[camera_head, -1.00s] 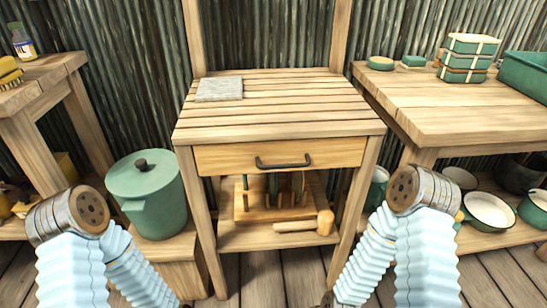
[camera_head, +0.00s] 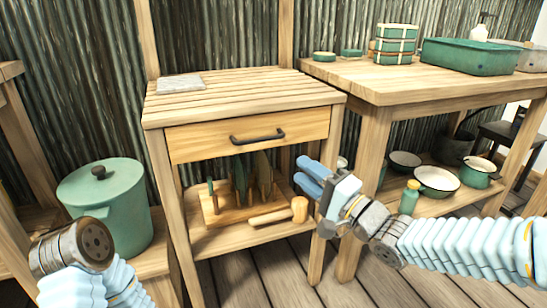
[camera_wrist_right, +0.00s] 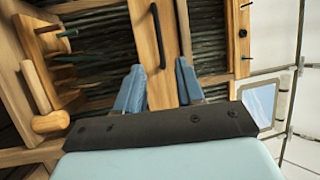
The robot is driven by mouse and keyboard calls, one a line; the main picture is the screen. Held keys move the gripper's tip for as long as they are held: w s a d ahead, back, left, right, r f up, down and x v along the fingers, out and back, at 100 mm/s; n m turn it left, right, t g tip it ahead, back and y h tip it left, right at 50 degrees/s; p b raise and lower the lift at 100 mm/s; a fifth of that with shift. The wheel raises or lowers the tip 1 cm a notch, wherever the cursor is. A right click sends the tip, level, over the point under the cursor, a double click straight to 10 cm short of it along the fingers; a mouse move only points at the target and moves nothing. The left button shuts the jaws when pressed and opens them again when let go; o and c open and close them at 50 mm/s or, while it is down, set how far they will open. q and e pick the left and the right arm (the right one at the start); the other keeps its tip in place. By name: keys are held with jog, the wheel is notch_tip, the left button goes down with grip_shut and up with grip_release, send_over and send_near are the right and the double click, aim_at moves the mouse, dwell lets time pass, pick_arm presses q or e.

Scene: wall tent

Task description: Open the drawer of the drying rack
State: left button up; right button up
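The drying rack (camera_head: 232,93) is a wooden slatted-top stand in the middle of the head view. Its drawer (camera_head: 205,143) is shut, with a dark bar handle (camera_head: 258,137) on its front. In the right wrist view the handle (camera_wrist_right: 158,36) lies ahead of the fingers, just beyond the gap between them. My right gripper (camera_head: 310,180) is below and to the right of the handle, apart from it. Its two blue fingers (camera_wrist_right: 157,82) are spread with nothing between them. My left arm shows at lower left, but its gripper is out of view.
Under the drawer, a shelf holds a wooden rack (camera_head: 232,208) with green-bladed tools and a wooden mallet (camera_head: 279,213). A green lidded pot (camera_head: 108,210) stands left. A wooden table (camera_head: 400,82) with green basins and boxes adjoins on the right. Floor in front is clear.

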jog(key=b, duration=0.1)
send_near(243, 117)
jog(key=w+f, duration=0.1)
jog(key=w, duration=0.1)
jog(key=w+a+f, duration=0.1)
jog(key=f, duration=0.1)
jog(key=shift+w+a+f, duration=0.1)
jog(key=shift+w+a, duration=0.1)
jog(key=shift+w, duration=0.15)
jog(key=shift+c, duration=0.5)
grip_shut()
